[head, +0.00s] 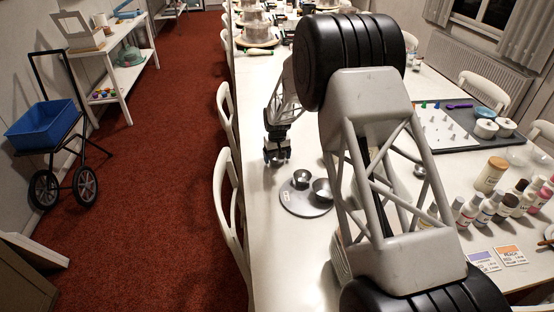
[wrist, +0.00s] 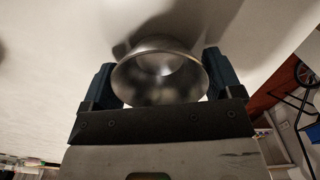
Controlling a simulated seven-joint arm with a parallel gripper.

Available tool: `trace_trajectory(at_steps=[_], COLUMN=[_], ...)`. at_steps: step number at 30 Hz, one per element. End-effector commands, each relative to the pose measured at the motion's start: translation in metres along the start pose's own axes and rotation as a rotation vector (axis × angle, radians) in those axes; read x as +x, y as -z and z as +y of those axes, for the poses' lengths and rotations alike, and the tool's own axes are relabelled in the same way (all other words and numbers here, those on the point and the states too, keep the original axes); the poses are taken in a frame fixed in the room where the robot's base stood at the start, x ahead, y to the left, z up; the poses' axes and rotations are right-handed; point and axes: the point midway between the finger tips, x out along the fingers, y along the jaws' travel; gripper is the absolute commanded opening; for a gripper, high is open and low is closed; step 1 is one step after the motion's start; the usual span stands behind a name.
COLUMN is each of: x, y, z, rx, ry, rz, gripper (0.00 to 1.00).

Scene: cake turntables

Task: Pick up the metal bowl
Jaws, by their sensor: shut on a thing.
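The metal bowl (wrist: 160,72) is a shiny silver bowl in the middle of the wrist view. It sits between the two blue fingers of my gripper (wrist: 160,62), which press against its sides. In the head view my gripper (head: 277,156) is low over the white table, left of a round grey plate. The held bowl is mostly hidden there behind the gripper. I cannot tell whether it touches the table. Two other metal bowls, a left one (head: 301,178) and a right one (head: 322,190), stand on the grey plate.
The round grey plate (head: 294,203) lies close to the right of my gripper. The white table (head: 268,240) is bare at its left side, with white chairs (head: 226,205) along that edge. Several bottles (head: 487,208) and a dark tray (head: 462,145) stand on the right.

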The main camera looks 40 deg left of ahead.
Motion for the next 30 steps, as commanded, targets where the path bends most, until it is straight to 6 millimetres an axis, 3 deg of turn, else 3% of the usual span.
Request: trace_trajectory(at_steps=[11, 30], x=[-0.008, -0.090], y=[0.000, 0.000], z=[0.000, 0.000], rx=[0.000, 0.000], ry=[0.000, 0.000], rz=[0.001, 0.002], gripper=[0.61, 0.61])
